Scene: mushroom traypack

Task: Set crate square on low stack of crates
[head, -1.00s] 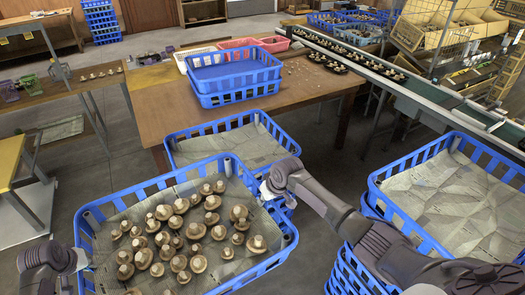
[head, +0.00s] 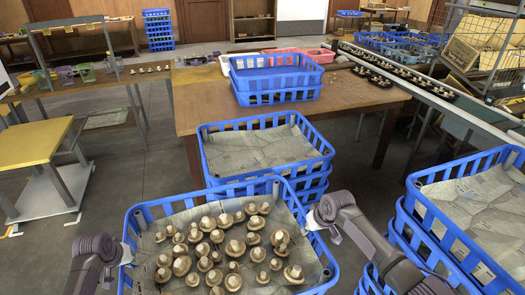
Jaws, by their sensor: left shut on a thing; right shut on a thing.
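A blue slatted crate (head: 240,187), lined with newspaper and holding many mushrooms, is held between my two grippers at the bottom of the head view. My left gripper (head: 124,256) is shut on its left side. My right gripper (head: 313,219) is shut on its right side. Just beyond the held crate is a low stack of blue crates (head: 300,172), its top crate lined with newspaper and empty. The held crate's far edge overlaps the stack's near side in the picture. The near edge of the held crate is out of frame.
Another stack of blue lined crates (head: 432,223) stands close on the right. A wooden table (head: 190,118) with empty blue crates (head: 278,97) stands behind the low stack. A conveyor (head: 430,90) runs at the right. Open floor (head: 110,180) lies to the left.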

